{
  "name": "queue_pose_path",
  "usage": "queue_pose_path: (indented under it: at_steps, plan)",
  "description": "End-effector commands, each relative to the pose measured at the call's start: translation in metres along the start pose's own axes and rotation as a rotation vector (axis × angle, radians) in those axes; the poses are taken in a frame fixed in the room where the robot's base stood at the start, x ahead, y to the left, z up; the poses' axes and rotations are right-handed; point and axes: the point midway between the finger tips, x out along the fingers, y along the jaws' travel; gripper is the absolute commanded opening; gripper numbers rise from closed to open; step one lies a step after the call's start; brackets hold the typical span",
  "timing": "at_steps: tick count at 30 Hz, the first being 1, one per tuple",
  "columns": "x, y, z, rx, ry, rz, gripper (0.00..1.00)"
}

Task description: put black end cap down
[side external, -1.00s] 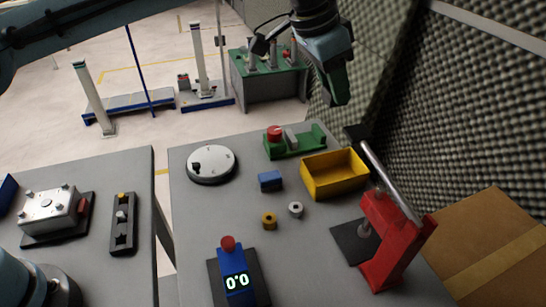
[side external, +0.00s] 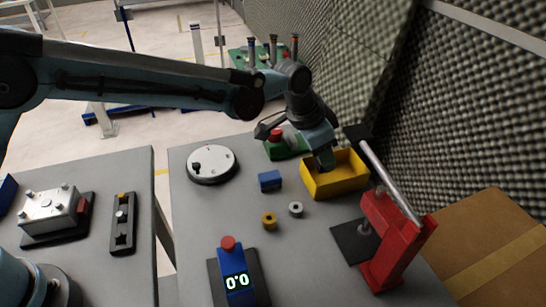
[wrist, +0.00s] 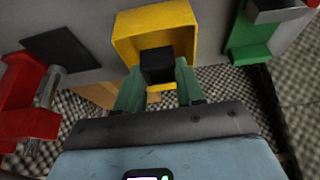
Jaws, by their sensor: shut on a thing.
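My gripper (side external: 324,158) is low over the yellow open box (side external: 348,188), at its left rear part. In the wrist view my gripper (wrist: 159,82) is shut on the black end cap (wrist: 157,62), a dark block between the green-grey fingers. The yellow box (wrist: 124,47) lies just beyond the cap in that view. The cap is hidden by my fingers or too dark to make out in the side view. I cannot tell whether it touches the box.
A green fixture with a red knob (side external: 277,136) stands behind my gripper. A red lever press (side external: 387,232) is at the right. A round white dial (side external: 212,163) is left.

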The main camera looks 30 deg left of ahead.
Motion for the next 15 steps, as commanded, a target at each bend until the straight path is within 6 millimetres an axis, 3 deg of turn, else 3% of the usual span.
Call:
queue_pose_path:
  at_steps: [15]
  plan:
    - [0.044,0.000,0.018,0.000,0.000,0.000,0.04]
